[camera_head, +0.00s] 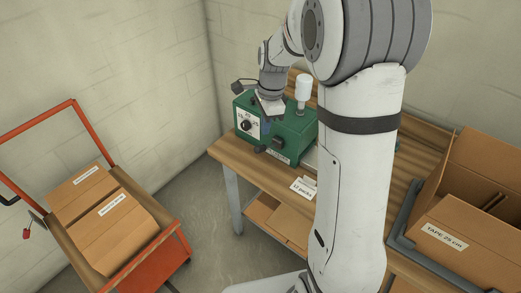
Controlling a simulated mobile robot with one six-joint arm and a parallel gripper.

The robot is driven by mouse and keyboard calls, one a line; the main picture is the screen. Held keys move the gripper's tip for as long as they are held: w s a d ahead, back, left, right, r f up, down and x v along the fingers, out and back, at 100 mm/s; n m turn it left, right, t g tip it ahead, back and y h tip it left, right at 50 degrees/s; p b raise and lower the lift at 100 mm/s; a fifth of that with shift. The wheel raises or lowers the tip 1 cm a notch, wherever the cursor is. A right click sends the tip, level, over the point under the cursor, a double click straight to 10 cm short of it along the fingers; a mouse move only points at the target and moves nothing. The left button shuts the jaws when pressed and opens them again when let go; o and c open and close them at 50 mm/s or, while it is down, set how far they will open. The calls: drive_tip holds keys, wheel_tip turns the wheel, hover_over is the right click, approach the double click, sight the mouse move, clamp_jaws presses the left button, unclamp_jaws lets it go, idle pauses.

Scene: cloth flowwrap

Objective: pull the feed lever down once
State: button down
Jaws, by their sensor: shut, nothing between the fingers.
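A green dispenser machine (293,133) with a white dial plate and a black knob stands at the far left end of the workbench. My gripper (271,112) is shut and empty, pointing down at the top of the machine near the dial plate. I cannot tell whether it touches the machine. A dark part (239,87) juts out left of my gripper; I cannot tell whether it is the feed lever or part of my wrist. The lever is not clearly made out, and my arm and wrist cover part of the machine.
A white card (303,187) is at the wooden workbench's (228,153) front edge. Open cardboard boxes (463,236) sit at the right. An orange cart (150,272) with two boxes stands on the floor at left.

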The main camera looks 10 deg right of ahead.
sight(264, 147)
drive_tip(key=shift+a+f+b, duration=0.2)
drive_tip(key=shift+f+b, duration=0.85)
drive_tip(key=shift+f, duration=0.5)
drive_tip(key=shift+a+f+b, duration=0.15)
drive_tip(key=shift+f+b, duration=0.9)
drive_tip(key=shift+f, duration=0.45)
drive_tip(key=shift+f+b, duration=1.4)
drive_tip(key=shift+f, duration=0.85)
drive_tip(key=shift+r, duration=0.1)
